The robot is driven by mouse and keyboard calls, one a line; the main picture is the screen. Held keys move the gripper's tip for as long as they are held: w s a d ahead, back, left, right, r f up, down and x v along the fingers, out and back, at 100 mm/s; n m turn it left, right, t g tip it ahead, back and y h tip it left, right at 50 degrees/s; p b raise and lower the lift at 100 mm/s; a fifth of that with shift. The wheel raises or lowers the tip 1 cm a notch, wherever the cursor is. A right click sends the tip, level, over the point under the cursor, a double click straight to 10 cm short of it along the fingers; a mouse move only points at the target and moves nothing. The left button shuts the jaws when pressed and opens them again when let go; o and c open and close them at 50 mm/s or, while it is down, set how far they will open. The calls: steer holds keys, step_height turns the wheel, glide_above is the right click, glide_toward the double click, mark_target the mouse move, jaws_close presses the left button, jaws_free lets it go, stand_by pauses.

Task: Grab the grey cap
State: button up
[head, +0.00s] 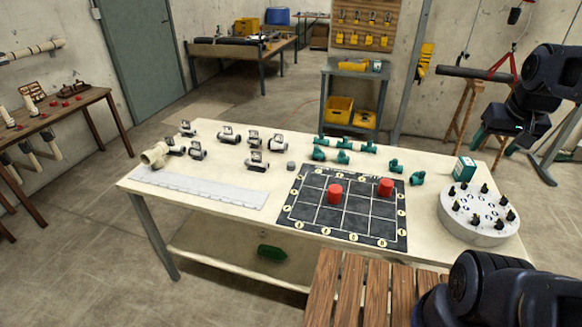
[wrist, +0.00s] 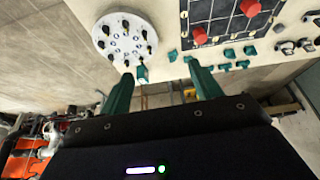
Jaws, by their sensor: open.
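The grey cap (head: 291,165) is a small, short grey cylinder. It stands on the white table between the white pipe fittings and the black grid mat. In the wrist view a small grey piece (wrist: 279,28) near the right edge looks like the same cap. My gripper (wrist: 158,68) has two green fingers spread wide apart with nothing between them. In the head view my gripper (head: 500,138) hangs at the upper right, beyond the table's right end and well away from the cap.
Several white fittings (head: 257,161) lie left of the cap, and green fittings (head: 343,157) lie to its right. Red cylinders (head: 335,193) stand on the grid mat (head: 345,221). A round white holder (head: 477,218) with black pegs and a green box (head: 464,168) stand at the right end.

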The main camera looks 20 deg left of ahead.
steer(key=w+a+r+n+g, duration=0.1)
steer(key=w+a+n, duration=0.2)
steer(key=w+a, duration=0.35)
steer(key=w+a+r+n+g, duration=0.1)
steer(key=w+a+r+n, duration=0.15)
steer(key=w, duration=0.75)
steer(key=w+a+f+n, duration=0.2)
steer(key=w+a+f, duration=0.1)
steer(key=w+a, duration=0.4)
steer(key=w+a+f+n, duration=0.25)
steer(key=w+a, duration=0.25)
steer(key=a, duration=0.4)
steer(key=n+g+h, duration=0.2)
steer(key=n, duration=0.6)
glide_above(291, 163)
steer(key=f, duration=3.2)
steer(key=shift+s+a+f, duration=0.15)
steer(key=shift+a+f, duration=0.05)
steer(key=shift+d+f, duration=0.15)
steer(key=shift+f, duration=2.45)
steer(key=c, duration=1)
steer(key=shift+r, duration=0.1)
steer(key=shift+c, duration=0.2)
